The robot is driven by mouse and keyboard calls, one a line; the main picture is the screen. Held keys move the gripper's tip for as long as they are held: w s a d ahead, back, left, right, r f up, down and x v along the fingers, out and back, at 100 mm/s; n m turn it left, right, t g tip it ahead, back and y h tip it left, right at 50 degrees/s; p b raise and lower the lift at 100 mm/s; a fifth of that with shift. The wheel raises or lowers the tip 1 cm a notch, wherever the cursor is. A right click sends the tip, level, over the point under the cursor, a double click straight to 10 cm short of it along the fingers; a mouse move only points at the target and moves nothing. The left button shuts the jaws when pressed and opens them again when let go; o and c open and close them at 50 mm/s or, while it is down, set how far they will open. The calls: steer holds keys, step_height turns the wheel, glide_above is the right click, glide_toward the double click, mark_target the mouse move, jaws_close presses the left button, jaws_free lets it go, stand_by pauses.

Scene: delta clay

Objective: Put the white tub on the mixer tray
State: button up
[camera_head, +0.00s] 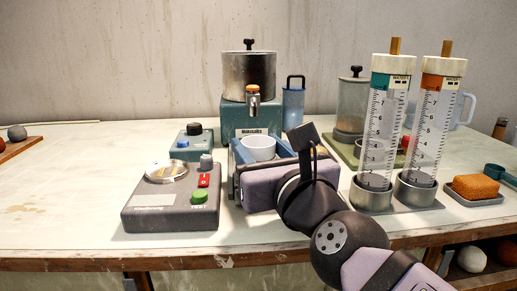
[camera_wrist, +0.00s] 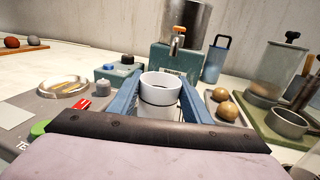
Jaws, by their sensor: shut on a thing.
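The white tub (camera_head: 258,143), a small round cup open at the top, is between the two blue fingers of my gripper (camera_head: 262,152). In the wrist view the tub (camera_wrist: 160,80) stands upright with the fingers against its left and right sides. It is in front of the steel dispenser's tap; its underside is hidden, so I cannot tell whether it touches anything below. A grey unit (camera_head: 165,213) left of my gripper carries a round shiny metal tray (camera_head: 167,171), a red switch and a green button. This may be the mixer; no label confirms it.
The steel dispenser (camera_head: 248,75) on its blue base stands behind the tub. A small blue control box (camera_head: 193,142) is behind the grey unit. Two tall graduated cylinders (camera_head: 385,120) stand right of my arm. A sponge (camera_head: 475,187) lies far right. The table's left side is mostly clear.

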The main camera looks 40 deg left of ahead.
mark_target(264, 152)
steer(key=shift+f+b, duration=0.35)
steer(key=shift+f, duration=0.4)
steer(key=o, duration=1)
steer(key=shift+w+f, duration=0.1)
steer(key=shift+o, duration=0.2)
steer(key=shift+s+a+r+p, duration=0.15)
steer(key=shift+s+r+p, duration=0.05)
steer(key=shift+r+p, duration=0.6)
steer(key=shift+v, duration=2.05)
steer(key=shift+w+r, duration=0.15)
steer(key=shift+r, duration=0.1)
